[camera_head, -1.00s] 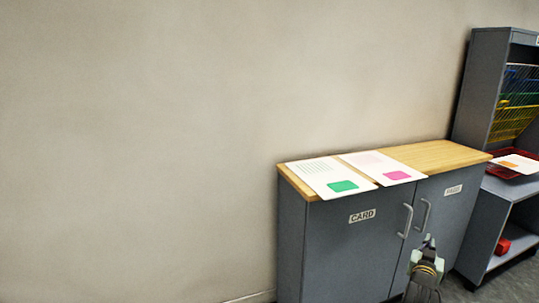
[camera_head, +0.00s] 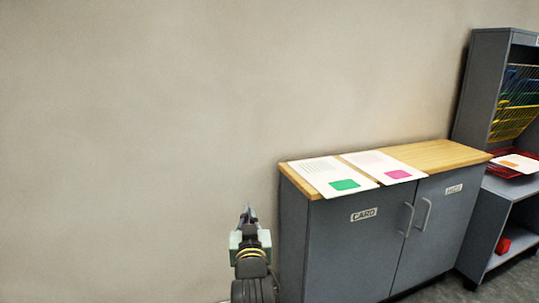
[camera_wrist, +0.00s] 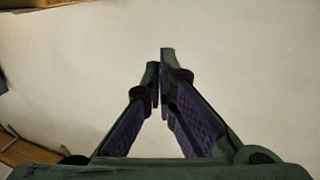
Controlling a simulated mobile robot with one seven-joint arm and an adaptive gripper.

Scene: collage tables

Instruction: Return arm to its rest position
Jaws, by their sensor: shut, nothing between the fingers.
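My gripper (camera_head: 249,211) is in front of the bare wall, just left of the grey cabinet (camera_head: 345,250) in the head view. Its fingers point up and away and are shut with nothing between them. The wrist view shows the two fingertips (camera_wrist: 160,75) close together in front of the pale wall.
The cabinet has a wooden top (camera_head: 437,154) with two printed sheets, one with a green patch (camera_head: 345,184) and one with a pink patch (camera_head: 398,174). Its doors are closed. A grey shelf unit (camera_head: 487,80) with coloured wire racks stands at right. The wall at left is clear.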

